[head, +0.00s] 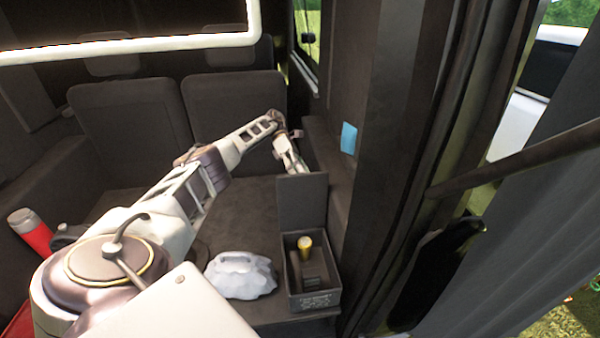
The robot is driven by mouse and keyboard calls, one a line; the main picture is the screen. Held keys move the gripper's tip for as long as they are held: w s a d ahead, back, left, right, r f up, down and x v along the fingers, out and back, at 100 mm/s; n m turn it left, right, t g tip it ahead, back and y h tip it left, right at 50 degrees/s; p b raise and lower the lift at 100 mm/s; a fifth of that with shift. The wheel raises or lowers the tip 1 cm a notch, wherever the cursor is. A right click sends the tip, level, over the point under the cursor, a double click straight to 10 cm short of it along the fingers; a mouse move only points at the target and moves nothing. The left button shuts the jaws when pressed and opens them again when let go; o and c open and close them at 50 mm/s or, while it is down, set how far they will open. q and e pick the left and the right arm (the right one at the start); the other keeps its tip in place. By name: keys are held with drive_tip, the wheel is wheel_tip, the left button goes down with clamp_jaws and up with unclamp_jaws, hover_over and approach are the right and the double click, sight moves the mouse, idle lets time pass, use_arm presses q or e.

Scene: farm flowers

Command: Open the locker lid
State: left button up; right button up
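The locker is a dark grey open-topped box (315,301) at the lower middle right, with small pale writing on its front. Its lid (302,205) stands upright at the back edge, so the inside shows. A yellow-topped item (305,246) and a dark block are inside. My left arm reaches from the lower left over the dark surface. My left gripper (297,170) points down by the lid's upper edge, at its far side. Its fingertips are partly hidden by the lid, and I cannot tell whether they touch it. My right gripper is not in view.
A white, lumpy jug-like container (240,275) stands left of the locker. A red cylinder (32,232) is at far left. Dark seats (130,120) are behind, and a dark pillar (400,120) rises at right. The dark surface (245,205) between arm and lid is clear.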

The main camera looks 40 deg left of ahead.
use_arm(q)
drive_tip(key=shift+s+a+f, duration=0.3)
drive_tip(key=shift+s, duration=0.1)
drive_tip(key=shift+a, duration=0.15)
wheel_tip(320, 180, up, 10)
idle(1.2)
drive_tip(key=shift+a, duration=0.1)
idle(0.5)
